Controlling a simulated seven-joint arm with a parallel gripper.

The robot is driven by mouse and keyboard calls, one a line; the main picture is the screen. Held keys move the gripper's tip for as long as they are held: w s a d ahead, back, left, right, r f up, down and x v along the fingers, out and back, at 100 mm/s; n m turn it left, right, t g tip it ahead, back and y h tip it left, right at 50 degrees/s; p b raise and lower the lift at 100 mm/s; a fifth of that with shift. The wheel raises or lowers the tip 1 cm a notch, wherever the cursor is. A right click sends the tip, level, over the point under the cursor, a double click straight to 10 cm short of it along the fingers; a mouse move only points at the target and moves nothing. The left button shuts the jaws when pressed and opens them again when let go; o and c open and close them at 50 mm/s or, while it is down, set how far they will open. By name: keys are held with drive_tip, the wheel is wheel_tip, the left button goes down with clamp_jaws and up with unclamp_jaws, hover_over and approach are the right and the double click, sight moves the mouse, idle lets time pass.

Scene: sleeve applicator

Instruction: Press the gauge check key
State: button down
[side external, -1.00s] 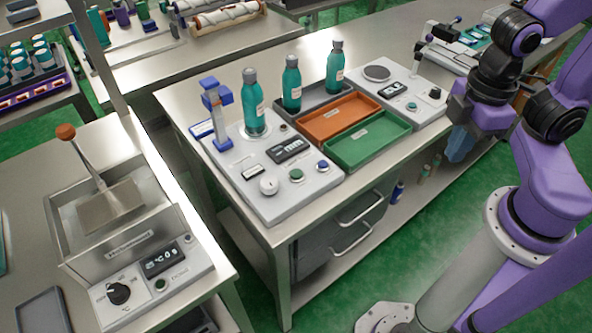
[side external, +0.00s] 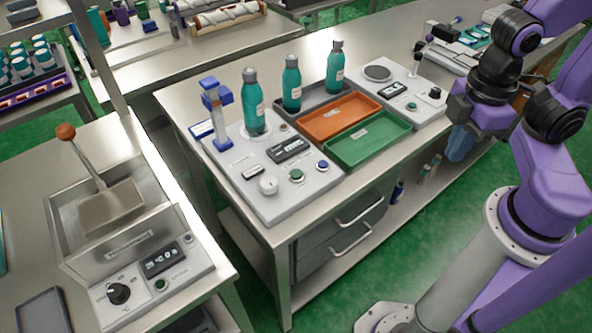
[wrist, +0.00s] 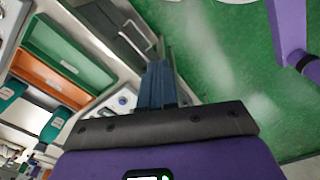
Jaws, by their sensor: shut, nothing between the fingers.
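A grey-white panel (side external: 228,165) on the middle bench carries a blue clamp post (side external: 216,108), a dark display (side external: 288,149), a pale knob (side external: 268,185), a green button (side external: 296,176) and a blue button (side external: 322,166). The labels are too small to read, so I cannot tell which is the gauge check key. A panel corner with a blue button (wrist: 122,100) shows in the wrist view. My gripper (side external: 457,152) is shut and empty, well right of this panel, past the bench's front edge. Its fingers (wrist: 160,85) are together in the wrist view.
Teal bottles (side external: 254,105) stand on and behind the panel. An orange tray (side external: 315,127) and a green tray (side external: 345,151) lie right of it. A second panel (side external: 425,108) has a round plate, green button and black knob. Open floor (side external: 400,260) lies in front.

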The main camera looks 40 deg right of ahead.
idle(0.3)
drive_tip(key=m+t+y, duration=0.5)
drive_tip(key=m+t, duration=0.2)
drive_tip(key=m, duration=0.8)
hover_over(301, 173)
wheel_tip(301, 173, down, 4)
drive_tip(key=shift+r, duration=0.25)
drive_tip(key=shift+f+n, duration=0.1)
drive_tip(key=shift+n, duration=0.2)
drive_tip(key=shift+f, duration=4.3)
drive_tip(key=shift+f, duration=0.85)
drive_tip(key=shift+r, duration=0.85)
